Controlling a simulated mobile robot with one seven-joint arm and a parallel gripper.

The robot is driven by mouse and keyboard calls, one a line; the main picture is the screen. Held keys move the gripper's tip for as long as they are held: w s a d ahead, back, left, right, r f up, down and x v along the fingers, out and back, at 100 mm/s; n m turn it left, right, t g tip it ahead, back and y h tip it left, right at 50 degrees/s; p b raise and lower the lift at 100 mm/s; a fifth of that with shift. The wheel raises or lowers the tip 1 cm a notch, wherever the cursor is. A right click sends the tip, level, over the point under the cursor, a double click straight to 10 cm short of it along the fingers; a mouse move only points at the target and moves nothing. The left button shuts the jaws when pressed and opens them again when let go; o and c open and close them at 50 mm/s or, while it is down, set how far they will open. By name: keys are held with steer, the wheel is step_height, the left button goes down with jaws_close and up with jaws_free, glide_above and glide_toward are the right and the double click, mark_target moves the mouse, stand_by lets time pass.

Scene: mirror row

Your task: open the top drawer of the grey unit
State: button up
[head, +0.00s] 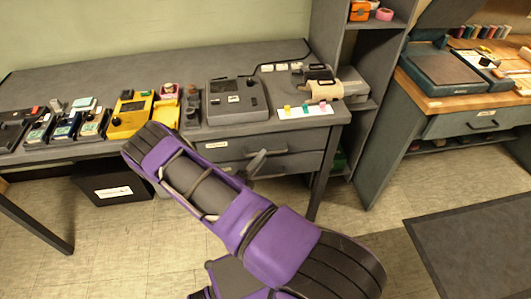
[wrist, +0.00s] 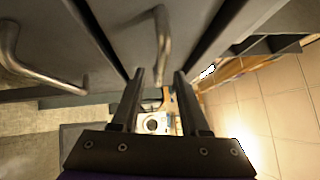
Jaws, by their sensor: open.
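The grey unit's top drawer (head: 225,152) lies under the right end of the grey bench in the head view and looks shut. A lower drawer (head: 300,165) is beneath it. My purple arm covers part of both fronts and hides most of my gripper there. In the wrist view my gripper (wrist: 159,75) is open. A metal bar handle (wrist: 163,30) stands ahead of the fingers, its end seen in the gap between them, with no clear contact. A second bar handle (wrist: 40,75) is off to the left. I cannot tell from this view which drawer each handle belongs to.
The bench top (head: 180,65) carries a grey device (head: 235,100), a yellow device (head: 130,115) and other small items. A dark box (head: 115,188) stands underneath. A bench leg (head: 320,180) is right of the drawers. Floor is clear between there and the dark mat (head: 480,245).

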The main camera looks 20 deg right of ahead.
steer(key=shift+x, duration=1.6)
jaws_close()
